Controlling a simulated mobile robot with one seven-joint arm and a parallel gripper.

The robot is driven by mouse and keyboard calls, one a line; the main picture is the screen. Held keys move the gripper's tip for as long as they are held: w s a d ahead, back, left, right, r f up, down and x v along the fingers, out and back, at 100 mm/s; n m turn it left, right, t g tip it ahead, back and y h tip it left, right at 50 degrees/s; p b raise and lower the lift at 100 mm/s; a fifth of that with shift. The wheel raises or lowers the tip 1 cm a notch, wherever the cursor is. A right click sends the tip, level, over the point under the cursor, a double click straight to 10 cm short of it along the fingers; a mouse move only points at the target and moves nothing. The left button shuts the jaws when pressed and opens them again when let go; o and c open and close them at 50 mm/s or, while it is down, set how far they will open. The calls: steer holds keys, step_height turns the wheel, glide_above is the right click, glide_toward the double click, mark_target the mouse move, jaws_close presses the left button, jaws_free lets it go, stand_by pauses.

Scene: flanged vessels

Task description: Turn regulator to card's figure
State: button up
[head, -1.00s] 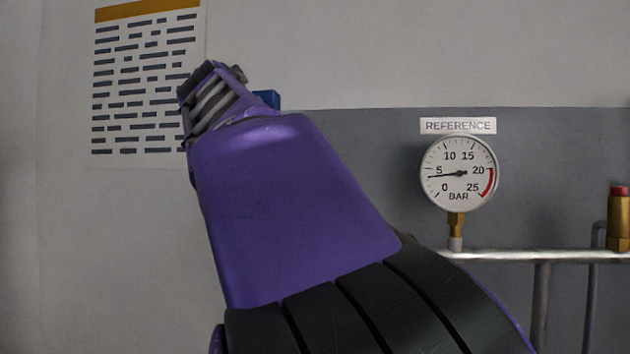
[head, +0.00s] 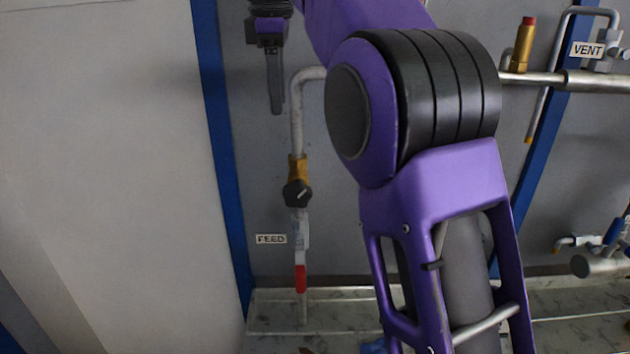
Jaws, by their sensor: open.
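The regulator is a brass body with a black knob (head: 297,193) on the vertical pipe left of centre. A pale mark shows on the knob, too small to read. My gripper (head: 276,106) points down at the top, above and left of the regulator and apart from it in the picture. It is open and I see nothing held; its fingers overlap, seen side-on. My purple arm covers the middle and right. No card with a figure shows in the current view, and no gauge either.
Below the regulator are a valve with a red handle (head: 300,278) and a small label (head: 270,239) that seems to read FEED. A brass fitting with a red cap (head: 524,44) and a VENT sign (head: 587,50) are upper right. A blue post (head: 222,150) stands at left.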

mark_target(293, 183)
steer(key=shift+g, duration=0.6)
steer(key=f, duration=0.5)
steer(key=s+d+f, duration=0.1)
steer(key=f, duration=0.5)
steer(key=d+f, duration=0.1)
steer(key=f, duration=0.5)
steer(key=shift+s+f, duration=0.2)
steer(key=shift+s, duration=0.2)
jaws_close()
